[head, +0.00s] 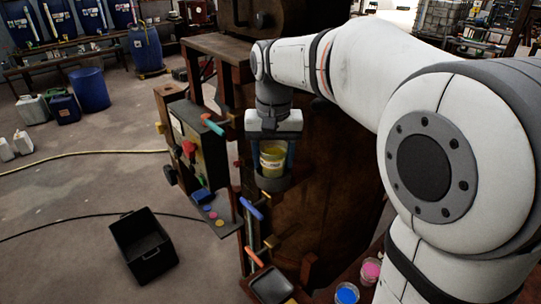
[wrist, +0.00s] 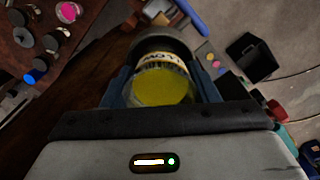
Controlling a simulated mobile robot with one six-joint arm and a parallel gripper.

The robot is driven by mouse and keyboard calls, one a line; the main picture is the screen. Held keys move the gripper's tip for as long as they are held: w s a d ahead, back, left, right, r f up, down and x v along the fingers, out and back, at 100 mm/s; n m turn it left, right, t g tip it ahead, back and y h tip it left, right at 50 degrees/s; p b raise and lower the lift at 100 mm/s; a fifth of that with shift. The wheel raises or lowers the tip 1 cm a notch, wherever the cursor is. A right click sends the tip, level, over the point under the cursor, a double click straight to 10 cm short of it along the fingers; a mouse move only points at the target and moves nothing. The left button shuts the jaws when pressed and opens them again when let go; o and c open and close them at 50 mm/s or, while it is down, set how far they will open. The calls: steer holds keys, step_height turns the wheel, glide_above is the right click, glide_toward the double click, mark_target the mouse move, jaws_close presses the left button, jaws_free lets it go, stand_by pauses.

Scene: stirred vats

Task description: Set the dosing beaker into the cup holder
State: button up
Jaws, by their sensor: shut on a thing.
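The dosing beaker (head: 272,161) is a clear cup with a pale label and yellow contents. It also shows in the wrist view (wrist: 161,84), seen from above. My gripper (head: 274,155) is shut on it, one blue finger on each side. The cup holder (head: 272,184) is a dark round ring on the side of the rusty vat. It shows as a dark curved rim beyond the beaker in the wrist view (wrist: 165,38). The beaker is upright over the holder, its lower end at or inside the ring. Whether it rests on the holder's bottom is hidden.
A control box (head: 190,143) with a red knob stands left of the holder. Blue (head: 252,209) and orange (head: 254,256) handles are below it. A black crate (head: 143,247) lies on the floor. Blue (head: 346,294) and pink (head: 371,270) pots stand at the lower right.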

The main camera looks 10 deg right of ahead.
steer(key=shift+f, duration=0.2)
steer(key=o, duration=1.2)
steer(key=shift+c, duration=0.2)
step_height(320, 180, up, 8)
steer(key=shift+f+b, duration=0.15)
steer(key=shift+b, duration=0.3)
